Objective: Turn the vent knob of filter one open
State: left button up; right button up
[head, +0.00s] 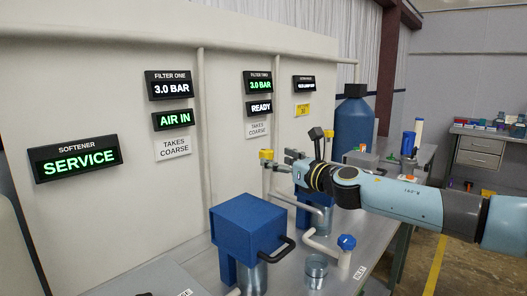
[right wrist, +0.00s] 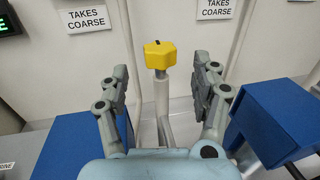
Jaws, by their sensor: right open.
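A yellow faceted vent knob (head: 266,155) tops a thin upright grey pipe, and it also shows in the right wrist view (right wrist: 160,54). My right gripper (head: 290,160) comes in from the right, just beside the knob. In the right wrist view my right gripper (right wrist: 161,78) is open, with one finger on each side of the knob's line and no visible contact. The FILTER ONE display (head: 170,86) reads 3.0 BAR. The sign below it (head: 173,121) reads AIR IN in green. My left gripper is not in view.
A blue filter housing (head: 240,222) with a black handle stands in front. Another blue housing (right wrist: 272,120) is close to my right finger. A blue-knobbed tap (head: 346,243) and a glass (head: 316,268) stand on the bench. A large blue bottle (head: 354,125) is behind.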

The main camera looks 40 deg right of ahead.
aim_at(271, 158)
jog(key=w, duration=0.5)
jog(key=shift+w+d, duration=0.3)
jog(key=shift+w, duration=0.1)
jog(key=shift+c, duration=0.5)
jog(key=c, duration=1.1)
